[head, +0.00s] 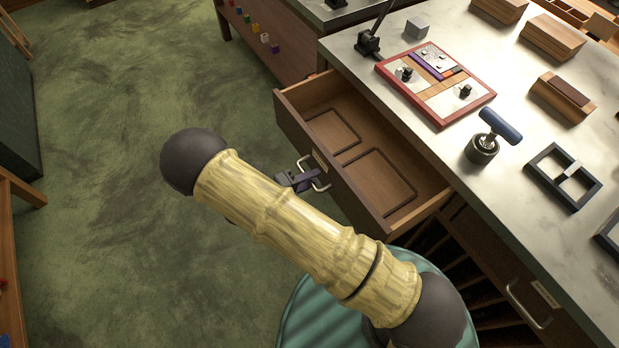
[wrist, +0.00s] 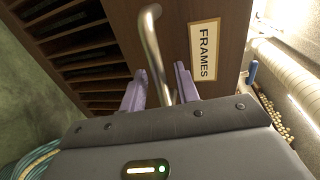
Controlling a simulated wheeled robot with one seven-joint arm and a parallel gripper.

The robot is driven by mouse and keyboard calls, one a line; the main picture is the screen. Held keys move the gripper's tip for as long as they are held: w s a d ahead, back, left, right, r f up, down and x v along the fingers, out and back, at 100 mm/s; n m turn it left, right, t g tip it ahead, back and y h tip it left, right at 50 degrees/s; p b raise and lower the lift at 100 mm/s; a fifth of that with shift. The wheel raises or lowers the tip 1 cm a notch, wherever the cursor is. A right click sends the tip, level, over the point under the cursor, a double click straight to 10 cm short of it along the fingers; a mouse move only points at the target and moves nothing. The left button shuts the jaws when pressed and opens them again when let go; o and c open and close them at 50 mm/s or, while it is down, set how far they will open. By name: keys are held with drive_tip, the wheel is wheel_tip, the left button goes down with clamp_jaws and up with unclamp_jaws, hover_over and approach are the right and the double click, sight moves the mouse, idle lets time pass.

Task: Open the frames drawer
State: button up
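The frames drawer (head: 440,200) is pulled well out from under the worktop in the head view. Two thin dark rectangular frames (head: 380,180) lie flat inside it. Its front bears a metal bar handle (head: 325,186), also seen in the wrist view (wrist: 153,45), beside the label reading FRAMES (wrist: 204,52). My gripper (head: 299,180) is at this handle. In the wrist view its two purple fingers (wrist: 160,88) stand either side of the handle, with small gaps showing, so it looks open around the bar. Actual contact is hard to see.
The pale worktop (head: 520,100) holds a red-rimmed puzzle board (head: 437,82), a blue-handled stamp (head: 484,148), wooden blocks (head: 553,37) and a dark frame (head: 563,177). Another drawer handle (head: 527,306) is below right. Green floor (head: 110,240) is clear at left.

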drive_tip(key=shift+r, duration=0.1)
drive_tip(key=b+v, duration=0.1)
drive_tip(key=v, duration=1.6)
drive_tip(key=shift+a, duration=0.2)
drive_tip(key=w+d+r+n+g+y+p, duration=0.1)
drive_tip(key=d+r+n+g+y+p, duration=0.2)
drive_tip(key=d+r+n, duration=1)
drive_tip(key=w+d+r+n+g+y+p, duration=0.2)
drive_tip(key=d+r+n+y+p, duration=0.5)
drive_tip(key=d+r+n, duration=0.6)
drive_tip(key=d+n+g+y, duration=0.1)
drive_tip(key=d+n+y, duration=0.1)
drive_tip(key=d, duration=0.4)
drive_tip(key=shift+d+n+g+y, duration=0.15)
drive_tip(key=shift+n+g+y, duration=0.15)
drive_tip(key=shift+n, duration=0.1)
